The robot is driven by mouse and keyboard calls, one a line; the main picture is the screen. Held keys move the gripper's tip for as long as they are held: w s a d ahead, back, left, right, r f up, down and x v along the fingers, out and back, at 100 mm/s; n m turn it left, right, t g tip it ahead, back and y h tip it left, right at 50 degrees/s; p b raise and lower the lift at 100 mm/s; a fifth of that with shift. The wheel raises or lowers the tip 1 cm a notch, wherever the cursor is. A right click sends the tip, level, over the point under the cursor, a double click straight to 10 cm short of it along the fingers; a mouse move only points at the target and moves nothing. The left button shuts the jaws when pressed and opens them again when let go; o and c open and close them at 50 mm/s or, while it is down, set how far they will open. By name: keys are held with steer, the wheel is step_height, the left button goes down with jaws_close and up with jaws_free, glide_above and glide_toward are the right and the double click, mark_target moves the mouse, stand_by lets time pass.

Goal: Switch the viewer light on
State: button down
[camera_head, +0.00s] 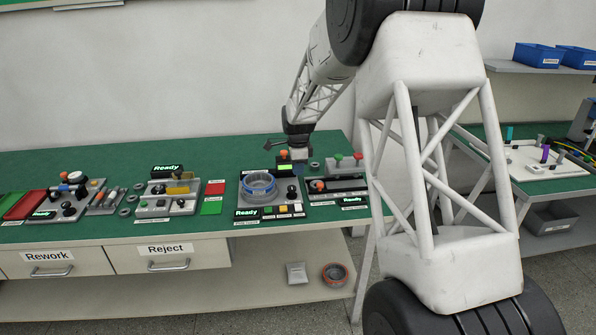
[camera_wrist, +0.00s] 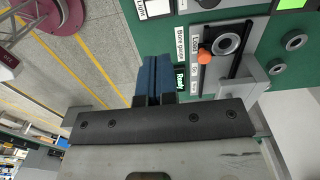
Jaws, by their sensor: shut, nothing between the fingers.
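My gripper (camera_head: 270,145) hangs over the back of the green bench, near the blue-ringed station (camera_head: 257,187). In the wrist view its blue fingers (camera_wrist: 152,75) are together and empty, apart from any control. I cannot tell which control is the viewer light switch, or whether the light is on.
The bore gauge (camera_wrist: 213,75), with an orange knob (camera_wrist: 204,56) and a metal ring (camera_wrist: 227,43), lies right of the fingers in the wrist view. Other fixtures and trays fill the bench's left side (camera_head: 60,195). Drawers (camera_head: 169,257) sit below the front edge.

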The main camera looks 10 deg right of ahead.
mark_target(299, 209)
steer(key=shift+s, duration=0.35)
steer(key=shift+s+d, duration=0.1)
steer(key=shift+s, duration=0.2)
stand_by(0.4)
steer(key=shift+f, duration=0.15)
step_height(299, 209, down, 14)
steer(key=shift+r, duration=0.15)
stand_by(0.7)
steer(key=shift+s, duration=0.1)
